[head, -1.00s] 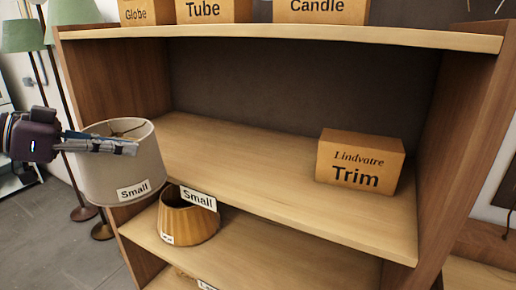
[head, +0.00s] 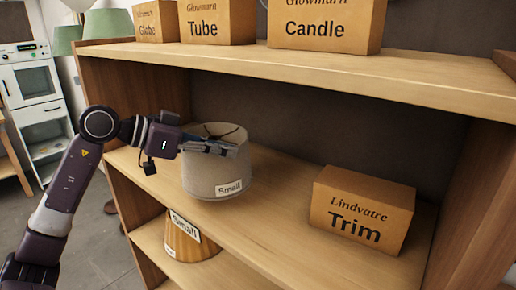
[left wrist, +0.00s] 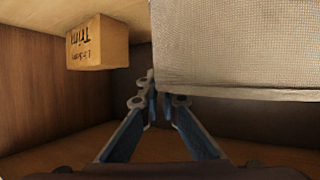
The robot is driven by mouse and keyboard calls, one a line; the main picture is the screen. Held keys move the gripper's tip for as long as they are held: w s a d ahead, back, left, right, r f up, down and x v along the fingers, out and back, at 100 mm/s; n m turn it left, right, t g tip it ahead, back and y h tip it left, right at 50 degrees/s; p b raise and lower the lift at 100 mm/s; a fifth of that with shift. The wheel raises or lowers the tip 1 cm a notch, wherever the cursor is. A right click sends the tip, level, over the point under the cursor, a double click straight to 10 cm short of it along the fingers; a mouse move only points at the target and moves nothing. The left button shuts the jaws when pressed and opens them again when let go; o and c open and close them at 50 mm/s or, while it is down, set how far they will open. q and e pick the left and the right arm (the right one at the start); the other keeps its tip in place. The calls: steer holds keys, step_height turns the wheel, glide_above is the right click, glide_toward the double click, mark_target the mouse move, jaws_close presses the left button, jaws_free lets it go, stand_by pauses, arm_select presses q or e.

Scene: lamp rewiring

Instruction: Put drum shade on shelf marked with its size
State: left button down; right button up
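The drum shade (head: 216,172) is a pale grey fabric cylinder with a "Small" label on its lower front. It is upright over the left part of the middle shelf (head: 275,205). I cannot tell if its base touches the board. My left gripper (head: 222,148) is shut on its upper rim at the front. In the left wrist view, the shade (left wrist: 240,45) fills the upper right and the fingers (left wrist: 152,95) are close together at its rim. My right gripper is not in view.
A "Trim" box (head: 360,212) stands right of the shade on the same shelf, with a gap between. A tan pleated shade (head: 188,245) sits on the shelf below. Globe (head: 155,22), Tube (head: 217,25) and Candle (head: 325,30) boxes stand on the top shelf above.

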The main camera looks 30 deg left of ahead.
arm_select(q)
steer(key=p+x, duration=0.5)
steer(key=x, duration=0.3)
steer(key=shift+w+d+f, duration=0.15)
steer(key=shift+w+f, duration=0.05)
steer(key=shift+w, duration=0.1)
steer(key=c, duration=2.3)
jaws_free()
steer(key=shift+o, duration=0.7)
arm_select(e)
step_height(320, 180, up, 6)
steer(key=w+d, duration=0.1)
steer(key=w, duration=0.1)
steer(key=shift+w+r, duration=0.2)
steer(key=shift+w, duration=0.15)
steer(key=shift+d, duration=0.25)
